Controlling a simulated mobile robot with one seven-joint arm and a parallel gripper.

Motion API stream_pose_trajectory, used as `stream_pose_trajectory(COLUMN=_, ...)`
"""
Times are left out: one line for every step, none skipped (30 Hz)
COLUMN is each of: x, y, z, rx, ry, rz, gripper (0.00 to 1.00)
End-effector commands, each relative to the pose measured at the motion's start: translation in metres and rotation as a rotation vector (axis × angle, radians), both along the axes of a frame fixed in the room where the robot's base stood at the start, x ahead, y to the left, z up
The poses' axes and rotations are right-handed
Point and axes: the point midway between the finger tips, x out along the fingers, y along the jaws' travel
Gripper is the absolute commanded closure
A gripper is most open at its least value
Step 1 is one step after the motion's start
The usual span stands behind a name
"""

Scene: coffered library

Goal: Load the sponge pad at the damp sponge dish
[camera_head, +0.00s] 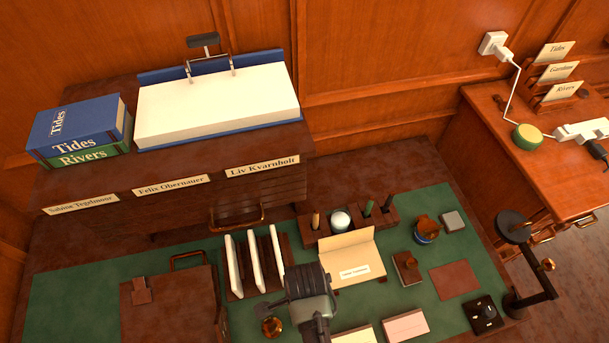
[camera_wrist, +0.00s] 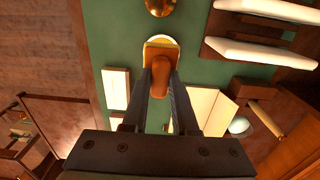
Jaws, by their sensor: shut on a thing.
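My gripper (camera_head: 312,318) is low over the green desk mat, right of the letter rack. It also shows in the wrist view (camera_wrist: 160,85), shut on a brown knob-handled pad (camera_wrist: 159,80) with an orange-brown block at its far end. A pale yellow rounded edge (camera_wrist: 161,40) shows just past that block. I cannot tell whether it is the sponge dish or part of the pad, nor whether they touch.
Mat is bare at far left.

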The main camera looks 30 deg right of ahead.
Motion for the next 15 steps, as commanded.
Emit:
stream_pose_trajectory(x=-0.001, y=0.001, z=0.002, rx=0.001, ry=0.002, rz=0.001, gripper=1.00)
stream_pose_trajectory(x=-0.001, y=0.001, z=0.000, rx=0.001, ry=0.002, rz=0.001, gripper=1.00)
stream_pose_trajectory(x=-0.001, y=0.001, z=-0.001, rx=0.001, ry=0.002, rz=0.001, gripper=1.00)
stream_pose_trajectory(x=-0.001, y=0.001, z=-0.003, rx=0.001, ry=0.002, rz=0.001, gripper=1.00)
stream_pose_trajectory(x=-0.001, y=0.001, z=-0.004, rx=0.000, ry=0.001, rz=0.001, gripper=1.00)
stream_pose_trajectory(x=-0.001, y=0.001, z=-0.007, rx=0.000, ry=0.001, rz=0.001, gripper=1.00)
stream_pose_trajectory(x=-0.001, y=0.001, z=-0.009, rx=0.000, ry=0.001, rz=0.001, gripper=1.00)
stream_pose_trajectory(x=-0.001, y=0.001, z=-0.011, rx=0.000, ry=0.001, rz=0.001, gripper=1.00)
stream_pose_trajectory(x=-0.001, y=0.001, z=-0.014, rx=0.000, ry=0.001, rz=0.001, gripper=1.00)
stream_pose_trajectory(x=-0.001, y=0.001, z=-0.016, rx=0.000, ry=0.001, rz=0.001, gripper=1.00)
stream_pose_trajectory(x=-0.001, y=0.001, z=-0.019, rx=0.000, ry=0.001, rz=0.001, gripper=1.00)
stream_pose_trajectory(x=-0.001, y=0.001, z=-0.023, rx=0.000, ry=0.001, rz=0.001, gripper=1.00)
stream_pose_trajectory(x=-0.001, y=0.001, z=-0.026, rx=0.000, ry=0.001, rz=0.001, gripper=1.00)
stream_pose_trajectory(x=-0.001, y=0.001, z=-0.029, rx=0.000, ry=0.001, rz=0.001, gripper=1.00)
stream_pose_trajectory(x=-0.001, y=0.001, z=-0.033, rx=0.000, ry=0.001, rz=0.001, gripper=1.00)
